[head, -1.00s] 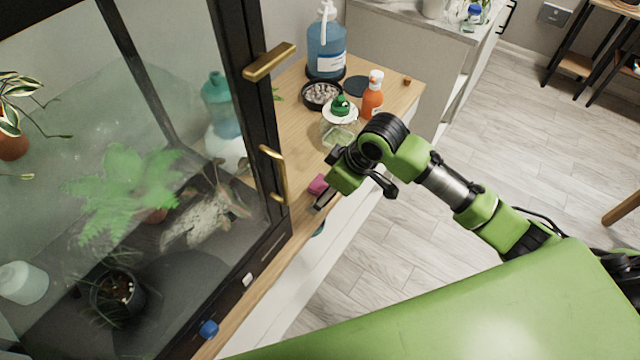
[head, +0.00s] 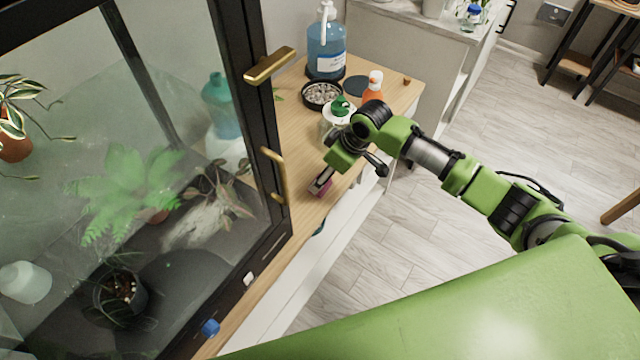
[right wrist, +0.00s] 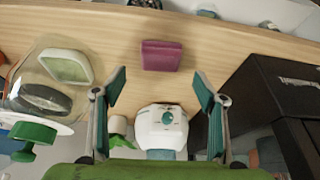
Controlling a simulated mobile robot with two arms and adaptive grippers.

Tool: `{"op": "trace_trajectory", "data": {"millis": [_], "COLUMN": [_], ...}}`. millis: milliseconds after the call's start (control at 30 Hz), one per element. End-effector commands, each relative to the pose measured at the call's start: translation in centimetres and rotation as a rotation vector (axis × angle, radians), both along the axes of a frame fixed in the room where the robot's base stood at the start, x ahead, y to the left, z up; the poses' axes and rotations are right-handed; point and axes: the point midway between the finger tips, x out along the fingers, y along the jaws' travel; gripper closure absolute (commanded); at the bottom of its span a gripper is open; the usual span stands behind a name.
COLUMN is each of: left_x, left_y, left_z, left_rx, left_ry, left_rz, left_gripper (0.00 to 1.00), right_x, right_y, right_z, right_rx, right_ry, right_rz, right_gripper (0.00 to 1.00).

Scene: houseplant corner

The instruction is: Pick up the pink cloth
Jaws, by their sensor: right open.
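The pink cloth (head: 324,189) is a small folded magenta block on the wooden top, near its front edge. In the right wrist view the cloth (right wrist: 161,55) lies beyond the fingertips, roughly centred between them. My right gripper (head: 319,185) is just over the cloth in the head view and partly covers it. In the right wrist view its two teal-padded fingers (right wrist: 162,92) are spread wide with nothing held between them. My left gripper is not in view.
A glass jar with a green knob (head: 341,106), an orange bottle (head: 374,86), a dish of pebbles (head: 321,95) and a blue jug (head: 326,51) stand behind. The glass-fronted plant case (head: 271,245) with brass handles borders the left. Bare wood (head: 306,150) lies around the cloth.

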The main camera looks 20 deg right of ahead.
Motion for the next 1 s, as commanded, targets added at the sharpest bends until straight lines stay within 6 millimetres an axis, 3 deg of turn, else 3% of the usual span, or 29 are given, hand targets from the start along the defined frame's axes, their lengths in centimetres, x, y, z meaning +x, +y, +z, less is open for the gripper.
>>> {"op": "trace_trajectory", "data": {"millis": [300, 633, 667, 800, 1000], "left_x": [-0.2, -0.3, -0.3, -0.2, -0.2], "left_y": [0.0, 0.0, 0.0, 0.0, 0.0], "left_z": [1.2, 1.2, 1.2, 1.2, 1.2], "left_rx": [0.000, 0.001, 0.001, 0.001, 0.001], "left_ry": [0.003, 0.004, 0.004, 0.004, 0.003], "left_rz": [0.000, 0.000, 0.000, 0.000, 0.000], "left_gripper": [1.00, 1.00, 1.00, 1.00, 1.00], "right_x": [0.7, 0.9, 0.9, 0.9, 0.9], "right_y": [0.7, 0.9, 0.9, 0.8, 0.9], "right_z": [-4.1, -4.9, -4.9, -4.9, -4.9], "right_rx": [0.001, 0.000, 0.000, -0.001, 0.000], "right_ry": [0.002, 0.000, 0.000, -0.001, 0.000], "right_rz": [-0.001, 0.001, 0.001, 0.000, 0.000], "right_gripper": [0.35, 0.35, 0.37, 0.69, 0.70]}}
